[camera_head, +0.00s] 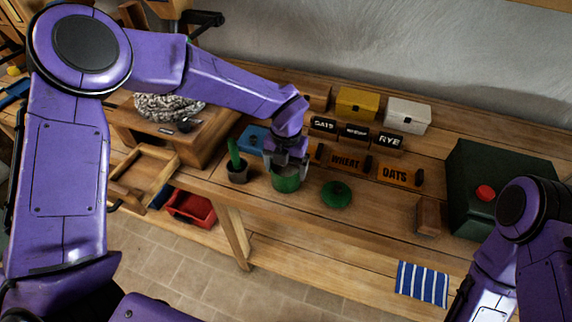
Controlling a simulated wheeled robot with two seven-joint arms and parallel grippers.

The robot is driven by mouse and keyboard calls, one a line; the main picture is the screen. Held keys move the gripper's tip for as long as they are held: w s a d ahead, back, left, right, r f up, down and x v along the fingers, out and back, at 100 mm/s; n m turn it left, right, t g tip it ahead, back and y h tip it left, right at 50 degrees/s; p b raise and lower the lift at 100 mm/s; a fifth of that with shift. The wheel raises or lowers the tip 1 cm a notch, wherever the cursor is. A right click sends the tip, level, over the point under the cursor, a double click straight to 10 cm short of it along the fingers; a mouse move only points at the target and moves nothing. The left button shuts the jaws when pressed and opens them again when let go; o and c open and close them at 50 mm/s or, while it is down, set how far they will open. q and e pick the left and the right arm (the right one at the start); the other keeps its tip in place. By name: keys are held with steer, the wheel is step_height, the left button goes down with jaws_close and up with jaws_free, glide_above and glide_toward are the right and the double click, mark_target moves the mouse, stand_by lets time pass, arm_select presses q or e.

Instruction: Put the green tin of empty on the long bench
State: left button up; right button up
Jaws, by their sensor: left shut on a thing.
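A green tin (286,182) is upright at the front part of the long wooden bench (300,218). My left gripper (287,163) is above it, with its fingers shut on the tin's upper rim. I cannot tell whether the tin touches the bench top or is slightly above it. A round green lid (337,194) with a small knob lies on the bench just right of the tin. My right arm comes in at the lower right, but its gripper is out of view.
A dark pot with a green upright thing (237,168) stands left of the tin. Wooden label blocks (400,175), a yellow box (357,104) and a white box (407,115) stand behind. A dark green case (490,165) with a red knob is right. A striped cloth (422,283) hangs at the front edge.

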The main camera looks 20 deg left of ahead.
arm_select(q)
steer(key=shift+f, duration=0.15)
steer(key=o, duration=1)
steer(key=shift+r, duration=0.3)
step_height(320, 180, up, 12)
steer(key=shift+f+b, duration=0.1)
steer(key=shift+b, duration=1)
